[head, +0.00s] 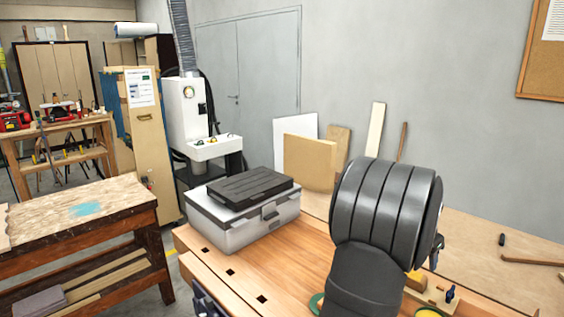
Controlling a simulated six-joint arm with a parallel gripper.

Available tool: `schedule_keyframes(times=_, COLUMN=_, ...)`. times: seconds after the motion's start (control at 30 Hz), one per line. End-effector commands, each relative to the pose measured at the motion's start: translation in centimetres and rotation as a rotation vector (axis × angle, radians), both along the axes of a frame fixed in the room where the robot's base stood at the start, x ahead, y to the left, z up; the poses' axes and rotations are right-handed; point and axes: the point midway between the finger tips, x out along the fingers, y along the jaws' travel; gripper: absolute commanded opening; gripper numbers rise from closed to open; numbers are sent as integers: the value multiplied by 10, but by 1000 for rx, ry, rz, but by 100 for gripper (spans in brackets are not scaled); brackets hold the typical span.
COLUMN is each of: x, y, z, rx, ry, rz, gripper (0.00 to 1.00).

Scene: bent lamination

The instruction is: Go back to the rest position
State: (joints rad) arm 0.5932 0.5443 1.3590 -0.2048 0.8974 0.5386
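A thick dark grey jointed part of my own arm fills the lower right middle of the head view, above the wooden workbench (312,262). My gripper is not in view, so I cannot tell whether it is open, shut or holding something. The arm hides part of the bench top behind it.
A grey toolbox (232,231) with a black lid (250,187) stands on the bench, left of my arm. Small wooden pieces (418,280) and a yellow round item (429,312) lie close to the arm. Boards (310,161) lean at the wall. A worn table (118,204) stands left.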

Motion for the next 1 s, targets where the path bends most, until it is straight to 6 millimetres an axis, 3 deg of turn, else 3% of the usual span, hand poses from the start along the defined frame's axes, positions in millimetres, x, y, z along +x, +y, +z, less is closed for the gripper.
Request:
schedule_keyframes(times=0.17, x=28, y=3, z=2, rx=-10, ry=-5, rz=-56, gripper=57)
schedule_keyframes(times=0.33, x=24, y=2, z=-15, rx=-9, ry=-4, rz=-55, gripper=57)
schedule_keyframes(times=0.67, x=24, y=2, z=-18, rx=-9, ry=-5, rz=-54, gripper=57)
schedule_keyframes(times=0.9, x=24, y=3, z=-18, rx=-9, ry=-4, rz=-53, gripper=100)
schedule_keyframes(times=1.0, x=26, y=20, z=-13, rx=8, ry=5, rz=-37, gripper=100)
